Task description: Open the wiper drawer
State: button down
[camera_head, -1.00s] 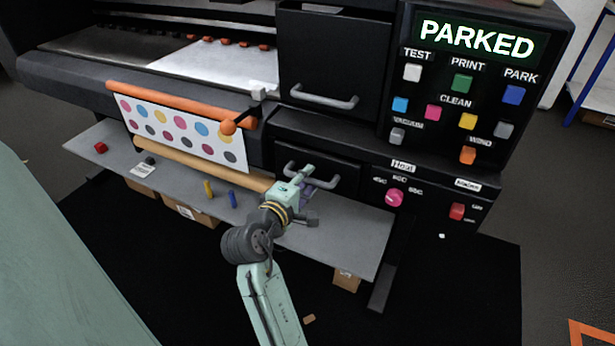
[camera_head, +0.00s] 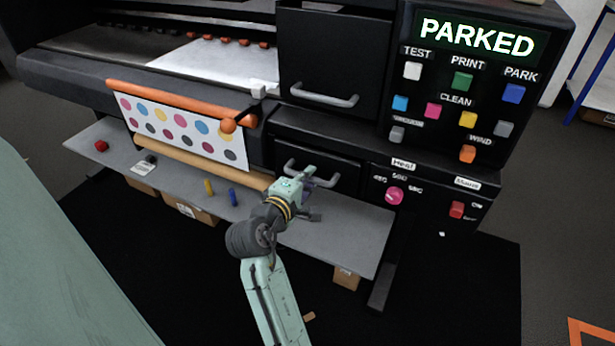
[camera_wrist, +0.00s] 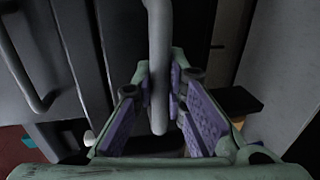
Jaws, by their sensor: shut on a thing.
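The lower black drawer (camera_head: 345,165) sits under the printer's right body and carries a grey bar handle (camera_head: 334,179). My gripper (camera_head: 311,179) is at that handle, above the grey shelf. In the wrist view the handle (camera_wrist: 158,40) runs between the two purple finger pads, and my gripper (camera_wrist: 160,85) is shut on it. The drawer front looks about flush with the body around it. No label naming the wiper drawer can be read. The middle of the handle is partly hidden by my gripper in the head view.
An upper black drawer (camera_head: 330,50) with its own handle (camera_head: 325,97) is just above. The control panel (camera_head: 455,90) reads PARKED. The grey shelf (camera_head: 345,232) below holds a yellow piece (camera_head: 208,187) and a blue piece (camera_head: 232,197). Dark floor lies in front.

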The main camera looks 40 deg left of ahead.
jog(key=shift+s, duration=0.1)
dwell(0.5)
jog(key=f+p+v, duration=0.2)
jog(key=v, duration=0.9)
jog(key=shift+s+p, duration=0.25)
jog(key=shift+p, duration=0.15)
jog(key=shift+d+f, duration=0.1)
jog(key=shift+f, duration=0.05)
jog(key=c, duration=1.6)
grip_release()
jog(key=v, duration=1.2)
